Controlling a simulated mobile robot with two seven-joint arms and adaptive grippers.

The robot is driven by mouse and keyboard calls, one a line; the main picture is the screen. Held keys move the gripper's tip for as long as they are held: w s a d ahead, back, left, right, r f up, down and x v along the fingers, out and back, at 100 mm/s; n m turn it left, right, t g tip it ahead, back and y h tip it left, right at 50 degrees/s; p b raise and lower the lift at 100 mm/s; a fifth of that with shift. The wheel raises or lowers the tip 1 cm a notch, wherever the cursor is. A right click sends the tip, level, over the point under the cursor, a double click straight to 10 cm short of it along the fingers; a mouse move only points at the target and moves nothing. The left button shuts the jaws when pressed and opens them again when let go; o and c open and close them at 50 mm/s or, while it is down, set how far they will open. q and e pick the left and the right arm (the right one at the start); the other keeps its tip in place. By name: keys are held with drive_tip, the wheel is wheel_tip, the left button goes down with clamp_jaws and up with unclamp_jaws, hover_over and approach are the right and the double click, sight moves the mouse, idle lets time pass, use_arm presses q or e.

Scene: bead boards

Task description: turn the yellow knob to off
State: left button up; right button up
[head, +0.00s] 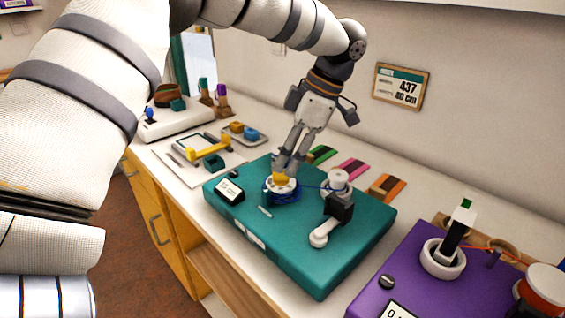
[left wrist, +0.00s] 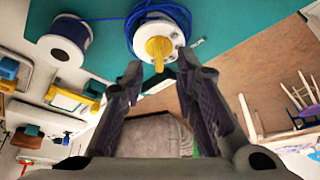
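The yellow knob (head: 281,178) sits on a round white dial base on the teal board (head: 300,255). My left gripper (head: 288,160) points down at the knob from above. In the left wrist view its fingers (left wrist: 160,70) are apart, with the knob just beyond the tips, roughly between them. I cannot tell whether either finger touches it. Dial markings are too small to read. My right gripper is not in view.
On the teal board a white spool (head: 338,180) and a black block with a white lever (head: 338,208) stand right of the knob. A purple board (head: 420,262) lies to the right. A yellow handle (head: 208,150) lies at left. The wall is behind.

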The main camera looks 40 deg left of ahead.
sight(281, 177)
use_arm(q)
drive_tip(key=shift+x, duration=1.3)
drive_tip(key=shift+w, duration=0.1)
clamp_jaws()
drive_tip(key=n+g+h, duration=0.1)
drive_tip(key=n, duration=0.3)
drive_tip(key=shift+n, duration=0.4)
drive_tip(key=shift+w+a+n+g+h, duration=0.15)
drive_tip(key=shift+n+h, duration=0.35)
drive_tip(key=shift+n, duration=0.55)
drive_tip(key=shift+s+n+g+h, duration=0.15)
drive_tip(key=shift+n+h, duration=0.35)
drive_tip(key=shift+n, duration=0.55)
drive_tip(key=shift+w, duration=0.1)
unclamp_jaws()
